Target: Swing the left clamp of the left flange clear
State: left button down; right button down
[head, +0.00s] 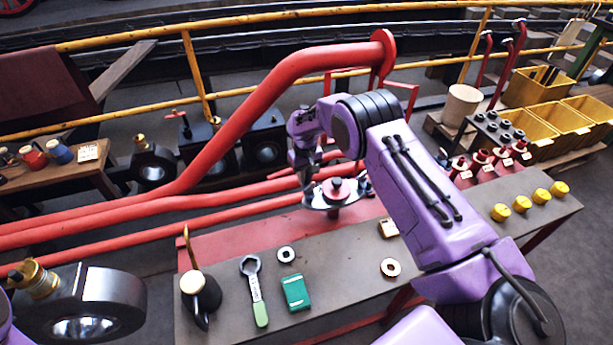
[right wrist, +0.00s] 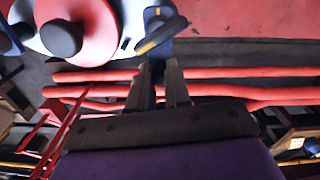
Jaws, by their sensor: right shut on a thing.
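The flange (head: 334,190) is a pale plate with a red disc and dark knob on top, at the back edge of the bench in the head view. In the right wrist view the flange (right wrist: 82,28) fills the top left. My right gripper (head: 304,163) reaches down beside the flange's left side. In the right wrist view my right gripper (right wrist: 160,82) is shut on a dark blue clamp (right wrist: 157,32) with a yellow strip, at the flange's rim. Its exact angle to the rim is unclear, and the fingers hide its lower part. My left gripper is out of view.
Red pipes (head: 110,212) run behind the bench (head: 340,258). A ring spanner (head: 253,285), a green box (head: 295,292), an oil can (head: 201,290) and several yellow caps (head: 521,204) are on it. Yellow bins (head: 535,88) stand at the back right.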

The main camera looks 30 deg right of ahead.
dwell(0.4)
jog(key=c, duration=1.1)
grip_release()
jog(key=shift+a, duration=0.1)
jog(key=shift+r, duration=0.1)
notch_tip(320, 180, up, 10)
jog(key=shift+r+b, duration=0.2)
jog(key=shift+b, duration=0.15)
